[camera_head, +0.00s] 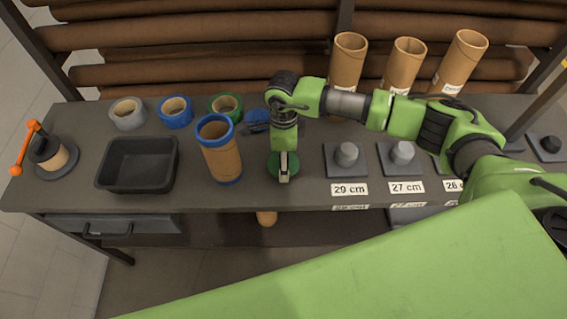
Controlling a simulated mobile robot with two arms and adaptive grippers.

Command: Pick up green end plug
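The green end plug (273,170) is a dark green disc at the middle of the dark workbench, near its front edge. My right arm comes in from the right and bends down over the plug. My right gripper (284,178) points down at the plug and hides part of it. I cannot tell whether its fingers are open or shut on the plug. My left gripper is not in view.
A cardboard tube with blue ends (221,158) stands close left of the plug. A black tray (136,188) and several tape rolls (176,111) are further left. Plug stands (346,172) with size labels are to the right. Tall tubes (347,60) stand behind.

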